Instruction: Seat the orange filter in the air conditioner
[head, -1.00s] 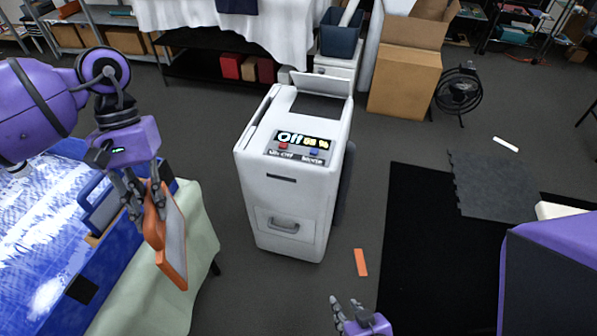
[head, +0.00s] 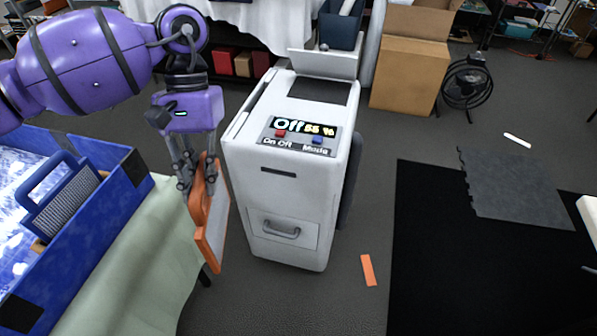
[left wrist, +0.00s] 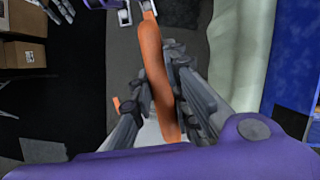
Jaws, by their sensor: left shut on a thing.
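The orange filter (head: 213,226), an orange frame around a pale panel, hangs upright from my left gripper (head: 197,178). The left gripper is shut on its top edge, left of the air conditioner and apart from it. In the left wrist view the fingers (left wrist: 165,95) close around the orange frame (left wrist: 153,70). The white air conditioner (head: 290,185) stands on the floor with its top lid raised and a dark opening (head: 319,90) in its top. Its display reads "Off 55 %" above a red and a blue button. My right gripper is out of the head view.
A blue box (head: 85,240) holding a blue-framed filter (head: 62,196) sits on the green-covered table (head: 130,262) at left. A cardboard box (head: 408,75) and a black fan (head: 466,84) stand behind.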

